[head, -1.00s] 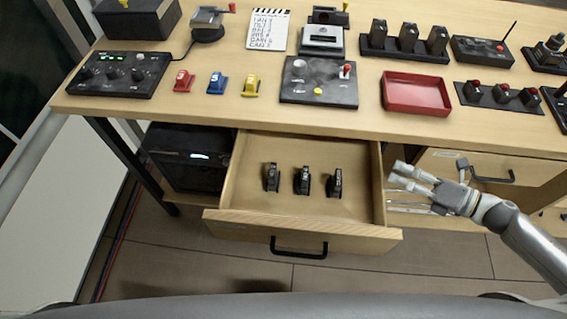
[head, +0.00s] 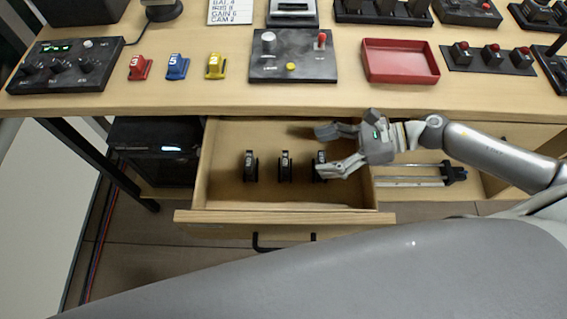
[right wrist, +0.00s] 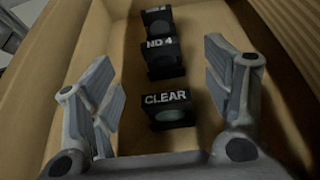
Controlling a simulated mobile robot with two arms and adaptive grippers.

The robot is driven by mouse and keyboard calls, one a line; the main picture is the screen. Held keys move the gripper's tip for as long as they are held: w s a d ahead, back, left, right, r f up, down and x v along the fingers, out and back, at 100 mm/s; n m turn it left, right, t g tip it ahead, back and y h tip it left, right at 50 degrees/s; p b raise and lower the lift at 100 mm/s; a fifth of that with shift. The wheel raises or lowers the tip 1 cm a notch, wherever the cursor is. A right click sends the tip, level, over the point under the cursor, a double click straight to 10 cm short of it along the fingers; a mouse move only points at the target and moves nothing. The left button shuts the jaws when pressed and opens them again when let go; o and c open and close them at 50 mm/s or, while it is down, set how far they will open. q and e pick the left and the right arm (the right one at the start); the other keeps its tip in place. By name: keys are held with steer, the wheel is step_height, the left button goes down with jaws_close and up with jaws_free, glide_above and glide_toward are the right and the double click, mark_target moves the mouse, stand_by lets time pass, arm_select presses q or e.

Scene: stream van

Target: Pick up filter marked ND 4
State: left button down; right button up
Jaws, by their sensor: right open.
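The ND 4 filter (right wrist: 162,58) is a small black upright piece with white lettering, standing in the open drawer. In the head view it is the middle one (head: 285,166) of three in a row. The CLEAR filter (right wrist: 168,110) stands nearer my right gripper (right wrist: 166,76); it also shows in the head view (head: 320,160). The third filter (right wrist: 158,20) is farthest; its label is not readable. My right gripper (head: 324,152) is open and empty, over the drawer's right side, with its fingers on either side of the CLEAR filter in the picture. My left gripper is not in view.
The wooden drawer (head: 225,202) is pulled out below the table (head: 200,100); its walls surround the filters. On the table are a red tray (head: 400,75), a control panel (head: 292,70) and colored numbered pieces. A black box (head: 150,150) stands left of the drawer.

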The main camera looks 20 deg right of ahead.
mark_target(286, 160)
steer(key=x, duration=0.3)
steer(key=shift+w+a+f, duration=0.1)
steer(key=shift+w+a, duration=0.1)
steer(key=shift+a, duration=0.1)
steer(key=shift+p+x, duration=0.65)
steer(key=shift+x, duration=2)
steer(key=shift+s+f, duration=0.15)
steer(key=c, duration=1.1)
